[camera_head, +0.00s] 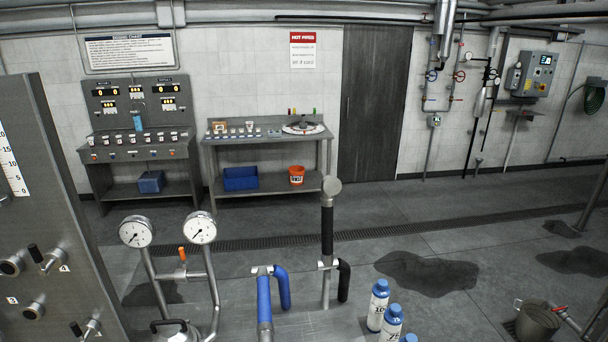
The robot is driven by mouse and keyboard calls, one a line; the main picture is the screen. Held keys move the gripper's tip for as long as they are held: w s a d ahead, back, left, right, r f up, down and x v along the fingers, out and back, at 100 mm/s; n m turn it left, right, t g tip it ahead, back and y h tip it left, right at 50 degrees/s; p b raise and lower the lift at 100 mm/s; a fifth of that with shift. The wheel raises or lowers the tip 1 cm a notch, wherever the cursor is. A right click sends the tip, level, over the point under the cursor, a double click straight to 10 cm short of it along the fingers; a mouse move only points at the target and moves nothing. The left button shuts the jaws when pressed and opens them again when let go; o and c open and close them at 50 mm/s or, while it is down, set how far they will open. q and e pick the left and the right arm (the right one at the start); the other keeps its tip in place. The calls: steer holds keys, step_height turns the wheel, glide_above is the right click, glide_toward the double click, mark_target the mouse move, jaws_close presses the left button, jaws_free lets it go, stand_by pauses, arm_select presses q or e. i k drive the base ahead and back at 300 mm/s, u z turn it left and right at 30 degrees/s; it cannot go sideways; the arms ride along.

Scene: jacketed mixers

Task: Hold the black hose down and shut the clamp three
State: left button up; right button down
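A black hose (343,281) hangs as a short bent piece from a grey metal pipe at bottom centre. Black sleeving (327,230) also covers the upright part of that pipe, which has a round metal cap on top. I cannot make out which part is clamp three. A grey panel (50,200) at the left edge carries black-handled levers (34,251) and round fittings with small number labels, some too small to read surely. Neither of my grippers is in view.
A blue hose (282,288) hangs beside the black one. Two dial gauges (136,231) on bent pipes stand left of it. Dark puddles (427,273) mark the floor.

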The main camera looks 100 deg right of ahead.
mark_target(331, 185)
steer(key=k, duration=2.1)
steer(key=u, duration=0.35)
